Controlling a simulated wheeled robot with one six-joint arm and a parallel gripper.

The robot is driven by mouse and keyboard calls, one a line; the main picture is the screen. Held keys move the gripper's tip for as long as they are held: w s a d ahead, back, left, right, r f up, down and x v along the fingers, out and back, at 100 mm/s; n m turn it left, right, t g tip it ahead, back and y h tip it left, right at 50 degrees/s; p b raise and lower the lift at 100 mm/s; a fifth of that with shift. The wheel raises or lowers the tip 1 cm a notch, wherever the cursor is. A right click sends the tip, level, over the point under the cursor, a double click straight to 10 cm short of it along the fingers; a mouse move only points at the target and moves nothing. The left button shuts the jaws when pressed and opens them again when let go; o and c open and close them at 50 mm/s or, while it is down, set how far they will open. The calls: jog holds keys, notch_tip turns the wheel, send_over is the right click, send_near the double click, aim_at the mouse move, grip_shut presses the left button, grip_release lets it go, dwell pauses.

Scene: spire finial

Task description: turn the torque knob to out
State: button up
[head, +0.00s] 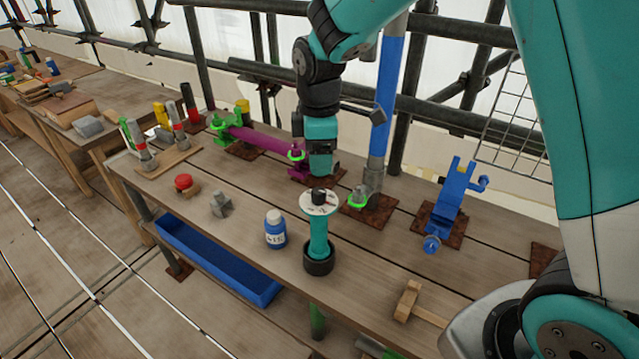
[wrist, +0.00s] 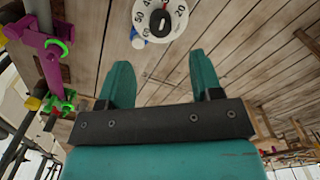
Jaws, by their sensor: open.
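The torque knob (head: 319,196) is a small black knob on a white round dial (head: 330,208). The dial tops an upright teal tool (head: 318,235) standing in a black cup-like base (head: 318,262) on the bench. In the wrist view the black knob (wrist: 160,23) sits at the top, with numbers such as 50, 40 and 20 around it; I cannot read an "out" mark. My gripper (head: 320,172) is above and behind the dial, apart from it. In the wrist view its two teal fingers (wrist: 158,68) are spread and empty, with the knob beyond their tips.
A blue-and-white bottle (head: 275,232) stands close left of the tool. Behind are a purple clamp (head: 262,143), a blue post (head: 386,100) and a blue vise-like stand (head: 452,195). A wooden mallet (head: 410,300) lies to the right. A blue tray (head: 215,262) sits below the bench.

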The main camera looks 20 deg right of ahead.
aim_at(320, 191)
notch_tip(320, 191, down, 9)
jog(key=shift+f+p, duration=0.1)
jog(key=shift+p, duration=0.9)
jog(key=c, duration=0.9)
